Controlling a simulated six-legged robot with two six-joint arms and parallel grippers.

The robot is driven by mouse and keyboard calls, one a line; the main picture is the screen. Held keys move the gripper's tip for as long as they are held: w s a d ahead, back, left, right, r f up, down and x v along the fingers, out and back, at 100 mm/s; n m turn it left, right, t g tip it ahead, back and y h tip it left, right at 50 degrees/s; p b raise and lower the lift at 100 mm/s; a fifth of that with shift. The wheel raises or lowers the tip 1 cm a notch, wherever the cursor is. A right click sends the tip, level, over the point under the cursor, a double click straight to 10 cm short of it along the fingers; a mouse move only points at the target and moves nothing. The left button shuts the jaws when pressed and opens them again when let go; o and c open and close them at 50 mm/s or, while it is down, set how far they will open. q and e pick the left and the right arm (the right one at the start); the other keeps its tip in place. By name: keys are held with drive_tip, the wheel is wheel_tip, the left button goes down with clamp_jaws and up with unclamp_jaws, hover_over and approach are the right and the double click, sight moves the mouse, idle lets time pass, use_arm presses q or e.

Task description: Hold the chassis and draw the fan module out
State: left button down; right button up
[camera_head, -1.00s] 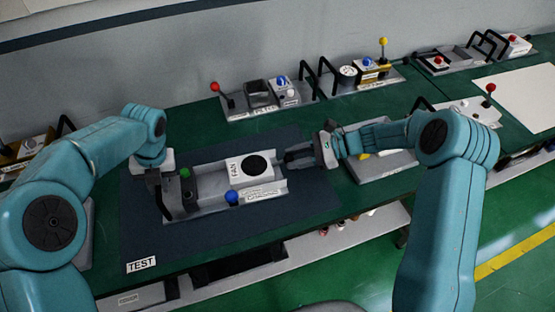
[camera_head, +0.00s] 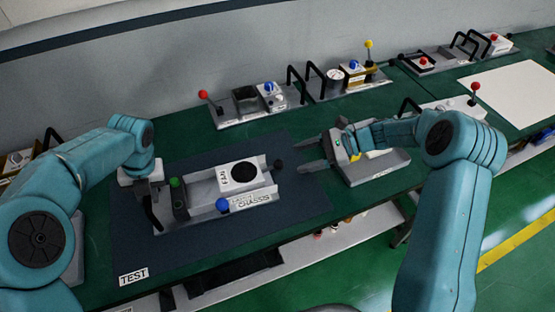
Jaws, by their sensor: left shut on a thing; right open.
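The grey chassis (camera_head: 200,217), labelled CHASSIS, lies on the dark TEST mat. The white fan module (camera_head: 228,187), labelled FAN with a black round on top, sits in the chassis channel. A black knob (camera_head: 278,164) stands at the module's right end.
The dark mat (camera_head: 190,255) has bare room in front of the chassis. Several units with levers and handles (camera_head: 250,105) line the wall. A white board (camera_head: 510,88) lies at the right.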

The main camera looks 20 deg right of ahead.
use_arm(q)
drive_tip(key=shift+s+f, duration=0.1)
drive_tip(key=shift+f, duration=0.05)
use_arm(e)
drive_tip(key=v, duration=0.7)
use_arm(q)
drive_tip(key=c, duration=0.9)
unclamp_jaws()
use_arm(e)
drive_tip(key=shift+f, duration=0.1)
use_arm(q)
drive_tip(key=shift+r, duration=0.2)
use_arm(e)
drive_tip(key=shift+a, duration=0.1)
use_arm(q)
drive_tip(key=r, duration=0.3)
drive_tip(key=d+r, duration=0.1)
drive_tip(key=r, duration=0.3)
drive_tip(key=d+r, duration=0.1)
drive_tip(key=r, duration=0.3)
drive_tip(key=shift+d+r, duration=0.25)
